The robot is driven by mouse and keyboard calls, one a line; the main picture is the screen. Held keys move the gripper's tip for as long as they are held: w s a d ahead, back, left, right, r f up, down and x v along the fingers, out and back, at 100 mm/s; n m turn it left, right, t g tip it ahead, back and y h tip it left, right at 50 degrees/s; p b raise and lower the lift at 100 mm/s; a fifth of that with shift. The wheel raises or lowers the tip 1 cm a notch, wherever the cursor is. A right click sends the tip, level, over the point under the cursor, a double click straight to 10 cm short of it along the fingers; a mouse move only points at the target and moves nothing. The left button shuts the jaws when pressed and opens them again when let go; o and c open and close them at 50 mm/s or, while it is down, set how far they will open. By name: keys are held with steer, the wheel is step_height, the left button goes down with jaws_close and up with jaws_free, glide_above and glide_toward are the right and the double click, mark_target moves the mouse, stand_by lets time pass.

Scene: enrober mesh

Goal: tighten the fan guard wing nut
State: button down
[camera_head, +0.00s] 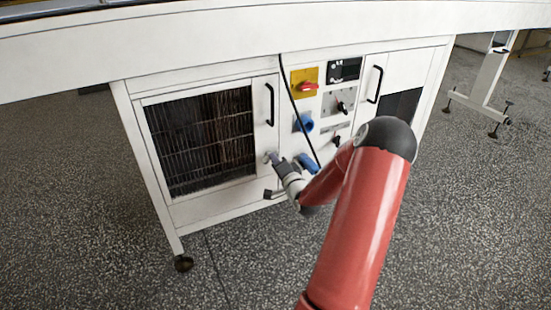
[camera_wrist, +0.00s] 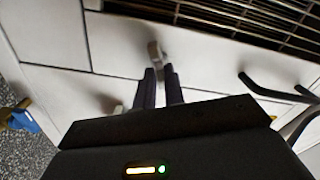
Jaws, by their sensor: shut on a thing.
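The fan guard (camera_head: 203,140) is a dark wire grille set in the white cabinet's left panel. Its bars also show along the top of the wrist view (camera_wrist: 235,18). The wing nut (camera_wrist: 154,52) is a small grey metal piece on the white panel beside the grille. My gripper (camera_wrist: 161,72) is shut on it, with the two dark fingertips at its lower end. In the head view my gripper (camera_head: 275,160) reaches the panel at the guard's lower right. The nut's seat and thread cannot be made out.
Black door handles (camera_head: 270,104) stand out from the cabinet front. To the right are a yellow plate with a red switch (camera_head: 308,86), a blue socket (camera_head: 303,123) and a hanging black cable (camera_head: 293,100). The speckled floor (camera_head: 120,260) in front is clear.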

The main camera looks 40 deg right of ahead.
steer(key=m+p, duration=0.1)
steer(key=m, duration=0.3)
steer(key=shift+f+m+p, duration=0.15)
steer(key=shift+m+p, duration=0.15)
steer(key=shift+p, duration=0.1)
stand_by(0.4)
steer(key=c, duration=1.5)
jaws_free()
steer(key=v, duration=0.8)
steer(key=shift+w, duration=0.15)
